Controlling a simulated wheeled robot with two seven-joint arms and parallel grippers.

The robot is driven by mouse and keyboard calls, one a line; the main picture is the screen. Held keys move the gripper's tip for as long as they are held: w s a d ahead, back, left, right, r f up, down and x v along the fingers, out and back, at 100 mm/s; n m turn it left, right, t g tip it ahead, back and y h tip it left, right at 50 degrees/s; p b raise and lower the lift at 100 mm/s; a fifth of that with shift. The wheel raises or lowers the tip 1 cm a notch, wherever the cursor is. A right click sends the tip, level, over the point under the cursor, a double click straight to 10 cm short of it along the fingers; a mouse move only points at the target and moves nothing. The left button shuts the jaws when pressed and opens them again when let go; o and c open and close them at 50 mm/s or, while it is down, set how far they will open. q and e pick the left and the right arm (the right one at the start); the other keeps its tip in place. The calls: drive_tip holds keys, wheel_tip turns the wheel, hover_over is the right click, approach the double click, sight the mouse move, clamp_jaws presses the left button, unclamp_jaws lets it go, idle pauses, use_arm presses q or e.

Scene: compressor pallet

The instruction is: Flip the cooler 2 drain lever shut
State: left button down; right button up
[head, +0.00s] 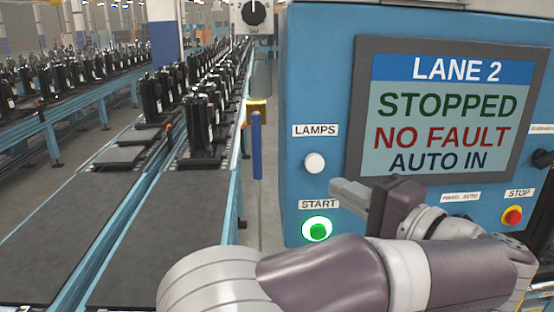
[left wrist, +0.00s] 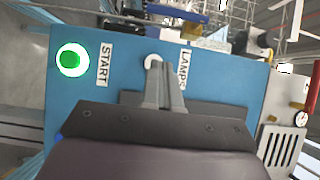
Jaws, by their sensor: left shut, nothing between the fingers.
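A blue lever handle (head: 257,145) hangs straight down from a brass valve body (head: 257,104), left of the blue control cabinet. No label naming it cooler 2 is readable. My left gripper (head: 338,187) is shut and empty, in front of the cabinet near the white lamps button, pointing left. It is right of the lever and lower, clearly apart from it. In the left wrist view its closed fingers (left wrist: 155,70) overlap the lamps button; contact cannot be told. My right gripper is not in view.
The blue cabinet (head: 300,100) carries a lane 2 screen (head: 445,105), a white lamps button (head: 315,163), a lit green start button (head: 317,230) and a red stop button (head: 512,216). A dial box (head: 254,15) sits above the valve.

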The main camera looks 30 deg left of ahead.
sight(286, 166)
use_arm(q)
drive_tip(key=shift+d, duration=0.1)
drive_tip(key=p+x, duration=0.2)
drive_tip(key=x, duration=0.8)
drive_tip(key=shift+a+r+p, duration=0.1)
drive_tip(key=shift+a+p, duration=0.2)
drive_tip(key=shift+p, duration=0.1)
drive_tip(key=shift+s+a, duration=0.25)
drive_tip(key=shift+a, duration=0.25)
drive_tip(key=shift+s+a, duration=0.2)
drive_tip(key=shift+a, duration=0.25)
drive_tip(key=shift+s+a+p, duration=0.25)
drive_tip(key=shift+a+p, duration=0.05)
drive_tip(key=shift+a, duration=0.4)
